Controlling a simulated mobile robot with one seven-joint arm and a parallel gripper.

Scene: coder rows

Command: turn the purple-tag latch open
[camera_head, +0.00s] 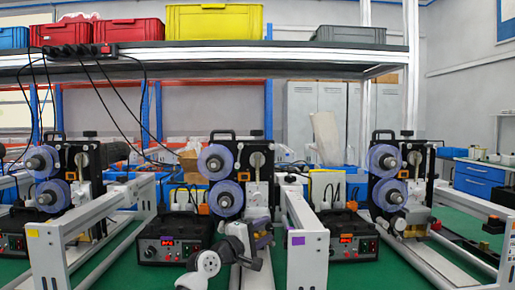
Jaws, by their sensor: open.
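A purple tag (298,241) is on the end of the white frame right of the middle coder. The middle coder (240,150) has two blue-purple reels and a pale round knob with a short lever (257,161) on its upper right; I cannot tell for sure whether this is the purple-tag latch. My grey-white arm rises from the bottom in front of this coder. My gripper (258,226) is open, low at the coder's front, below the knob and left of the purple tag. Its fingertips are small and hard to make out, and my arm hides part of the coder's base.
Similar coders stand at the left (65,175) and right (400,180), with white frames between. Black control boxes with red displays (172,242) sit on the green surface. A shelf with crates (213,21) spans above, and black cables hang at the left.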

